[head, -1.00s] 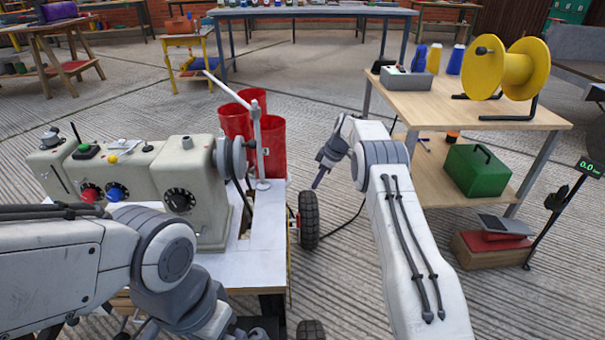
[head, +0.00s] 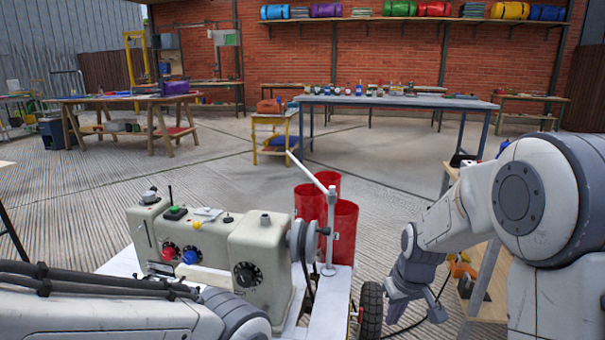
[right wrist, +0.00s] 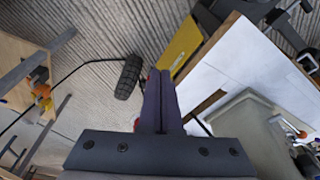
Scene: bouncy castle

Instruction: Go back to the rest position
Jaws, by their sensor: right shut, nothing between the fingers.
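My right gripper (head: 397,308) hangs from the right arm at the lower right of the head view, close to the black wheel of the cart. In the right wrist view its two dark fingers (right wrist: 160,98) lie together, shut and empty, above the ribbed concrete floor beside the white worktop. My left arm comes in at the lower left of the head view, in front of the machine; its gripper is out of view.
A beige machine (head: 262,258) stands on a white cart top (head: 330,310), with a black wheel (head: 371,310) at its right side. Red bins (head: 343,236) stand behind it. A wooden shelf table (head: 482,285) is partly hidden behind my right arm. Open floor lies beyond.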

